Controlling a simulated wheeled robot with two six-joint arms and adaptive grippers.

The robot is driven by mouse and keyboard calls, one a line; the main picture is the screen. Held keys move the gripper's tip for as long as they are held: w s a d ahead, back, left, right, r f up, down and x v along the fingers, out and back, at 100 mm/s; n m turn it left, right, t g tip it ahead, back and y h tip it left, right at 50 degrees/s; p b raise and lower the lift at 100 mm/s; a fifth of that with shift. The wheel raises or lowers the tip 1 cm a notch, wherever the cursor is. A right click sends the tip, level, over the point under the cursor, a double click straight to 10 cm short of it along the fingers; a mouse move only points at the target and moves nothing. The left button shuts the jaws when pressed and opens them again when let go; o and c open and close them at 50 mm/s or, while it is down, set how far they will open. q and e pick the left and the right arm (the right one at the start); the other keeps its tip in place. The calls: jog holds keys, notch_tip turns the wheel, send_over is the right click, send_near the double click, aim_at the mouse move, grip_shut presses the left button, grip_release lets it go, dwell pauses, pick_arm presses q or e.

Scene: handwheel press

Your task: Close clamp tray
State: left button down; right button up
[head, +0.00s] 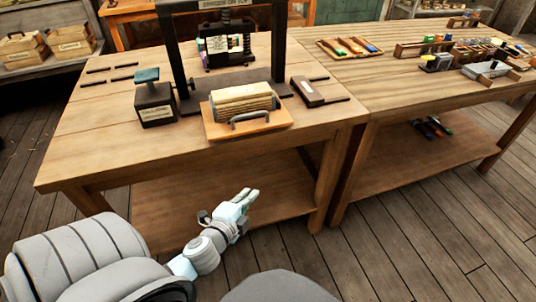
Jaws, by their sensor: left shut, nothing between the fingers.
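The clamp tray (215,132) is an orange-brown wooden board with a grey bar handle (249,119) along its front edge. It sticks out at the front of the black press frame (279,50) on the left workbench. A pale, ridged block of stacked sheets (242,99) lies on it. My left gripper (251,195) is shut and empty, in front of the bench and below the level of its top, apart from the tray and handle. My right gripper is not in view.
A black block with a green-topped handle (155,105) stands left of the tray. The second bench (430,88) at right holds small tools and trays. The bench top's front left is clear.

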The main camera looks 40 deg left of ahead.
aim_at(263, 129)
pick_arm(q)
notch_tip(263, 129, up, 12)
jog(key=d+m+t, duration=0.3)
jog(key=t, duration=0.1)
jog(key=w+a, duration=0.1)
jog(key=w, duration=0.3)
jog(key=w+a, duration=0.2)
jog(key=w, duration=0.2)
jog(key=w+a, duration=0.2)
jog(key=w, duration=0.2)
jog(key=shift+w+f+b, duration=0.1)
jog(key=shift+f+b, duration=0.05)
jog(key=shift+b, duration=0.25)
jog(key=shift+w+a, duration=0.1)
jog(key=shift+a, duration=0.05)
jog(key=w+a, duration=0.1)
jog(key=a, duration=0.1)
jog(key=w+a, duration=0.1)
jog(key=shift+w+a, duration=0.3)
jog(key=shift+a, duration=0.1)
jog(key=shift+s+d, duration=0.1)
